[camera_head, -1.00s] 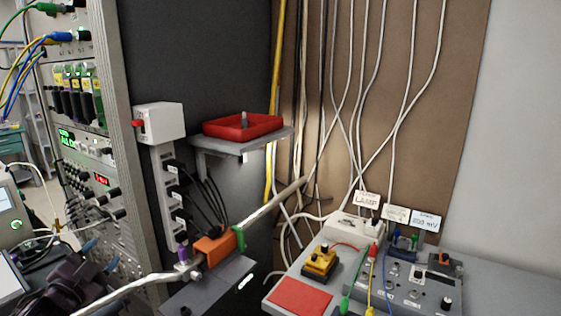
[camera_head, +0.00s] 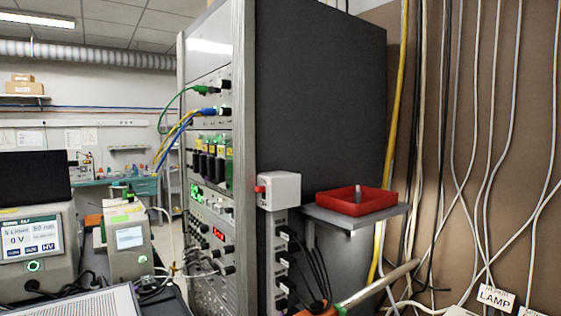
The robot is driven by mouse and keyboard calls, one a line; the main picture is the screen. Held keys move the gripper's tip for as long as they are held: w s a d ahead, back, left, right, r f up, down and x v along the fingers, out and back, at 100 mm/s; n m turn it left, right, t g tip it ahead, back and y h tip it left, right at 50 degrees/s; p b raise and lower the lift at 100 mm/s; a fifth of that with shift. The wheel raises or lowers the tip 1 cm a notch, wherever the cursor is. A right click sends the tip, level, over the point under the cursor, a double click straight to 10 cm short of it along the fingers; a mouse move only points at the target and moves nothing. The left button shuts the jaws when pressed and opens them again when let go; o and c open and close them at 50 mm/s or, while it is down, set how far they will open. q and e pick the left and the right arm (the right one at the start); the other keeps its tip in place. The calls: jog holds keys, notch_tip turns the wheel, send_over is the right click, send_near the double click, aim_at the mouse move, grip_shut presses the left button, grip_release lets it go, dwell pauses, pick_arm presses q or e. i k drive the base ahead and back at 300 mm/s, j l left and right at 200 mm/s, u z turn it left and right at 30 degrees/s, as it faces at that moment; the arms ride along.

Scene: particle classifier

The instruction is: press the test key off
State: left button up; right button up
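I cannot pick out a part labelled as the test key; small labels are unreadable. A white box (camera_head: 284,190) with a red switch or knob (camera_head: 260,189) on its left side is fixed at the rack's right edge. The rack front (camera_head: 206,190) carries dark modules with yellow marks, green and red displays and several knobs. At the left, an instrument (camera_head: 35,245) has a lit screen and a round green-lit button (camera_head: 33,266). A smaller unit (camera_head: 127,243) beside it also has a screen and a green-lit button. Neither of my grippers shows in the head view.
A power strip (camera_head: 276,255) with black plugs runs below the white box. Cables hang over the brown panel at right; a LAMP sign (camera_head: 495,298) is low.

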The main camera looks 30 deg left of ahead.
aim_at(219, 208)
jog(key=u, duration=1.3)
